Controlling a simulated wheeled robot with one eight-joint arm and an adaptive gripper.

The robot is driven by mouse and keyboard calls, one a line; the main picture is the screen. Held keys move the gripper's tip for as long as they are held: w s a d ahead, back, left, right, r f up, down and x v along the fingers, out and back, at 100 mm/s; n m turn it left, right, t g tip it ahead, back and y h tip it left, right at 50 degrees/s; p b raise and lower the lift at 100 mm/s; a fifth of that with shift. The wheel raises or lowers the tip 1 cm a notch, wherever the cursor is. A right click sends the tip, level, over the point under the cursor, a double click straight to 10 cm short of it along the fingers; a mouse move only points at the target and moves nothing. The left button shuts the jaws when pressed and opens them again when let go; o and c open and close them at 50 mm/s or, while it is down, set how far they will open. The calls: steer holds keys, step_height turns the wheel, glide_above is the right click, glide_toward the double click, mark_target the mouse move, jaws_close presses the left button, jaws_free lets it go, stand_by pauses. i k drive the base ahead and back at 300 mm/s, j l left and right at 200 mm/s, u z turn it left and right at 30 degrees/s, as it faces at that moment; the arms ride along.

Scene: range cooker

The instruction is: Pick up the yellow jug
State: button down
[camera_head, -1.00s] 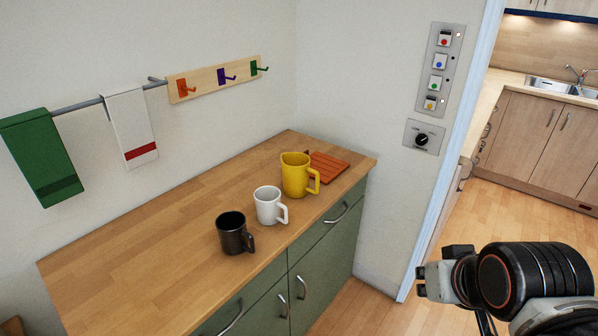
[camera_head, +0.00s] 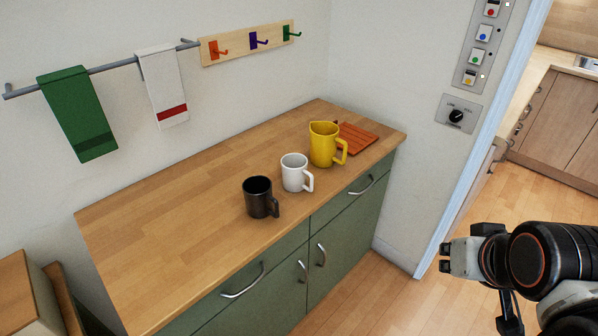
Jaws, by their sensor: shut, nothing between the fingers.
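The yellow jug (camera_head: 323,146) stands upright near the right end of the wooden counter. Its handle points to the right and front. My gripper (camera_head: 446,257) is at the lower right, in front of the doorway and well apart from the jug. It is shut and empty, pointing left. Nothing hides the jug.
A white mug (camera_head: 294,173) stands just left of the jug, and a black mug (camera_head: 257,197) further left. An orange slatted trivet (camera_head: 357,139) lies behind the jug to the right. The left part of the counter (camera_head: 165,220) is clear. A door frame (camera_head: 480,150) stands beyond.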

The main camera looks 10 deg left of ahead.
mark_target(327, 147)
steer(key=i+l+u, duration=0.35)
steer(key=i, duration=0.3)
steer(key=i+l+u, duration=0.35)
steer(key=i+l, duration=0.2)
